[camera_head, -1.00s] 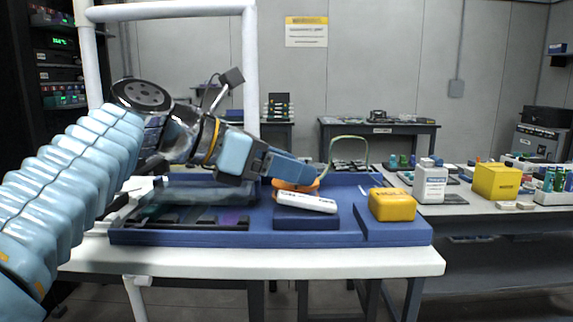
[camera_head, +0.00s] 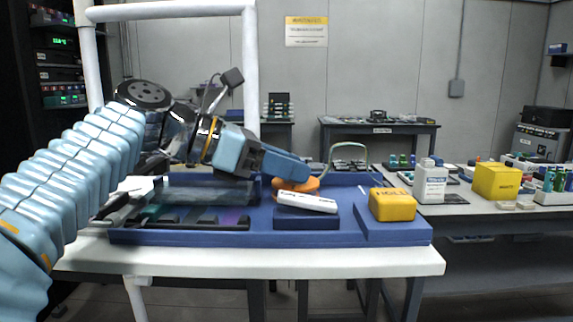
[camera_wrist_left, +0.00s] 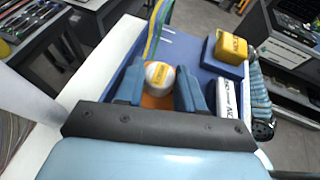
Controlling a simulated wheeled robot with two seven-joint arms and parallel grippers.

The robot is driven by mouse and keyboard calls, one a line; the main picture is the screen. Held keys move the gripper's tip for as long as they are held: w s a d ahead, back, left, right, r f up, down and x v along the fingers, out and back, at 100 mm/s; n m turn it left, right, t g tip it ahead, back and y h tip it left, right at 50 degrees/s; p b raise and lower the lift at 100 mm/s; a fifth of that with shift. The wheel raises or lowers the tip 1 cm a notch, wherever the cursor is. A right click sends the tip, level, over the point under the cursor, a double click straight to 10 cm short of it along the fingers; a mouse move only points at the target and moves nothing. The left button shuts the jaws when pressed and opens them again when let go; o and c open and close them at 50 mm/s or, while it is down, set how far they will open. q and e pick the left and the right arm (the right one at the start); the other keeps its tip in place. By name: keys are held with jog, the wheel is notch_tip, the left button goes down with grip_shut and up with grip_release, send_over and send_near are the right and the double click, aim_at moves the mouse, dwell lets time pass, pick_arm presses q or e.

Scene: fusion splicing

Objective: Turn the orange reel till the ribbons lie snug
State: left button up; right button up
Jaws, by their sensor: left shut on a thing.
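The orange reel (camera_head: 297,185) sits on the blue tray behind a white lettered bar. My left gripper (camera_head: 304,176) reaches down from the left onto the reel. In the left wrist view its fingers (camera_wrist_left: 160,73) stand on either side of the hub, shut on it. The ribbons (camera_head: 333,148) arch up behind the reel; in the left wrist view coloured ribbons (camera_wrist_left: 155,32) run away from the hub. Fingertip contact is partly hidden.
The blue tray (camera_head: 345,237) holds the white bar (camera_head: 308,202), a yellow box (camera_head: 392,205) and a clear-lidded case (camera_head: 208,190) at left. A white bottle (camera_head: 430,184) and a larger yellow box (camera_head: 497,182) stand on the table to the right.

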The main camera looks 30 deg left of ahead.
pick_arm(q)
jog(key=shift+w+a+m+g+h, duration=0.15)
jog(key=shift+m+g+h, duration=0.55)
jog(key=shift+m+g, duration=0.4)
jog(key=shift+w+a+m+g+h, duration=0.1)
jog(key=shift+m+g+h, duration=0.6)
jog(key=shift+m+g, duration=0.35)
jog(key=o, duration=1)
